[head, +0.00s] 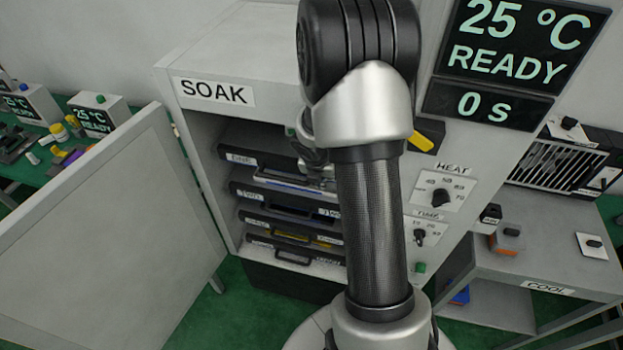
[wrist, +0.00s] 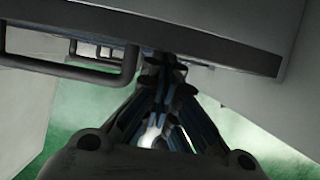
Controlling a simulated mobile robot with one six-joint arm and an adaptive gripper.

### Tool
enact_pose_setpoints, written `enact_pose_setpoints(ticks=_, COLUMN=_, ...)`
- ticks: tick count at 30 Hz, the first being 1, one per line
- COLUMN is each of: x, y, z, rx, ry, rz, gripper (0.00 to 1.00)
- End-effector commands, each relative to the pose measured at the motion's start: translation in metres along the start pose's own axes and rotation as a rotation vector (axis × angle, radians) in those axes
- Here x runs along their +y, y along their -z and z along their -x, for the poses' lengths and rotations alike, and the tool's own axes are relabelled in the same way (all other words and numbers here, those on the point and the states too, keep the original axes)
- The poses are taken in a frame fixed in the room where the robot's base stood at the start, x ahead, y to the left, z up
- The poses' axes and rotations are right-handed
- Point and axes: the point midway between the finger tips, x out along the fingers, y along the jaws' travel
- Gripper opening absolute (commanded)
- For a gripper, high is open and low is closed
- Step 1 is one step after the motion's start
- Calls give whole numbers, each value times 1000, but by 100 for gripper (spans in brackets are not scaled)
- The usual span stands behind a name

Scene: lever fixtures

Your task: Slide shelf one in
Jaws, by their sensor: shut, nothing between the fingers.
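Shelf one (head: 240,159) is the top dark shelf in the SOAK cabinet, with a small white label at its left front. My arm hides its right part, so how far it sticks out is hard to tell. My gripper (head: 318,162) is at the cabinet opening near the top shelves, partly hidden behind my arm. In the wrist view, my gripper (wrist: 165,72) is shut and empty, its fingertips at a dark shelf front edge (wrist: 225,62), just right of a black handle (wrist: 128,65). Whether they touch the edge, I cannot tell.
The cabinet door (head: 100,230) stands open at the left. Several more shelves, including one with a yellow item (head: 292,235), sit below. The HEAT dial (head: 441,197) and TIME dial (head: 420,237) are on the right panel. A COOL bench (head: 545,288) stands at the right.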

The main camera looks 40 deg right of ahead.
Motion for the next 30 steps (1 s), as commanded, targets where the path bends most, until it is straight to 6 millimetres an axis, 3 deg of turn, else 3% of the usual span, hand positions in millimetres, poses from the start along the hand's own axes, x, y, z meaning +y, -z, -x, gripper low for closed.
enact_pose_setpoints(ticks=13, x=-2, y=-2, z=1, rx=-2, ry=1, rz=-1, gripper=0)
enact_pose_setpoints(ticks=20, x=-1, y=0, z=32, rx=-5, ry=-2, rz=-1, gripper=0)
enact_pose_setpoints(ticks=30, x=-1, y=59, z=53, rx=2, ry=0, rz=7, gripper=0)
